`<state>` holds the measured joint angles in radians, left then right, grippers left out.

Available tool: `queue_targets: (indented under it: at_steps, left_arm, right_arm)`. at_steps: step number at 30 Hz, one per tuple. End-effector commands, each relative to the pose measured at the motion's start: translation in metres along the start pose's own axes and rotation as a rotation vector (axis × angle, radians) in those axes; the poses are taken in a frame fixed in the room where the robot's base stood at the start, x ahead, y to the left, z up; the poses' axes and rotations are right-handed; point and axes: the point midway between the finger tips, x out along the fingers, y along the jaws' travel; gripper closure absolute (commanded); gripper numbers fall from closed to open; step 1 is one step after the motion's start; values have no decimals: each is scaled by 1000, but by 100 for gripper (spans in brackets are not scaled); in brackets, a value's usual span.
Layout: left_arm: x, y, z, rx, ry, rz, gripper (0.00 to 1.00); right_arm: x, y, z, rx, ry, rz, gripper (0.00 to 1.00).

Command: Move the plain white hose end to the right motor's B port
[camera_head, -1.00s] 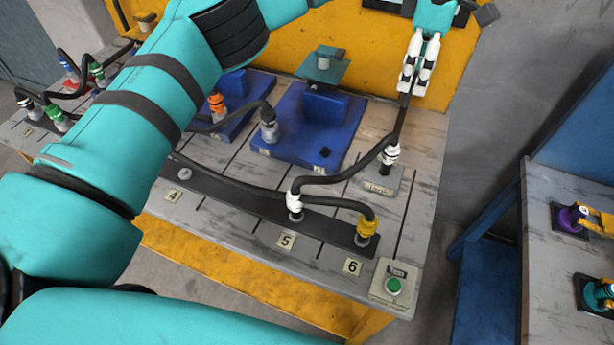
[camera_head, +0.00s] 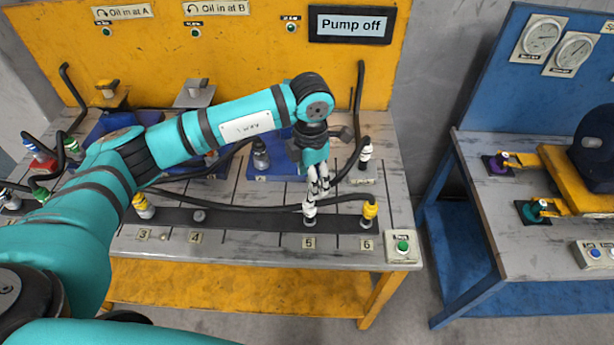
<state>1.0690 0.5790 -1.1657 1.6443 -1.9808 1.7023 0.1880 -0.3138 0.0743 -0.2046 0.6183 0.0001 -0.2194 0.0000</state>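The plain white hose end (camera_head: 309,211) stands upright on the dark strip (camera_head: 255,219) at slot 5, with a black hose attached. My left gripper (camera_head: 312,198) points down right at this hose end, its fingertips at its top. I cannot tell whether the fingers are closed around it. The right motor's blue base (camera_head: 259,177) is behind, partly covered by my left arm. A grey hose end (camera_head: 261,157) sits on its left side. Its B port is hidden behind my arm and gripper. My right gripper is not in view.
A yellow hose end (camera_head: 369,211) stands at slot 6, close to the right. A black-banded white hose end (camera_head: 366,152) stands behind. A green-button box (camera_head: 402,247) is at the front right corner. The panel sign (camera_head: 350,27) reads "Pump off".

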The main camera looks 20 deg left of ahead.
Motion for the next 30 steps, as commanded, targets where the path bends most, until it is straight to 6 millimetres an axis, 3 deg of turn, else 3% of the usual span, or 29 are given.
queue_targets:
  at_steps: [3, 6, 8, 14, 18, 24, 30]
  left_arm:
    - [11, 0, 0, 1, 2, -2, 42]
    - [21, -1, 0, 2, 3, -2, 42]
    - [27, -1, 0, 2, 3, -2, 42]
    - [52, -1, 0, 2, 3, -2, 42]
    - [71, 0, 0, 3, 2, -1, 42]
    - [85, 0, 0, 3, 2, 0, 42]
    - [87, 0, 0, 3, 2, -1, 42]
  right_arm:
    - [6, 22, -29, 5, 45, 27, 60]
    - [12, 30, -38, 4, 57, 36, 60]
    - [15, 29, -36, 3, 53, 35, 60]
    - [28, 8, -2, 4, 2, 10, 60]
    - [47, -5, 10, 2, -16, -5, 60]
    - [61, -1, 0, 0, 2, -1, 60]
    - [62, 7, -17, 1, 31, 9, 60]
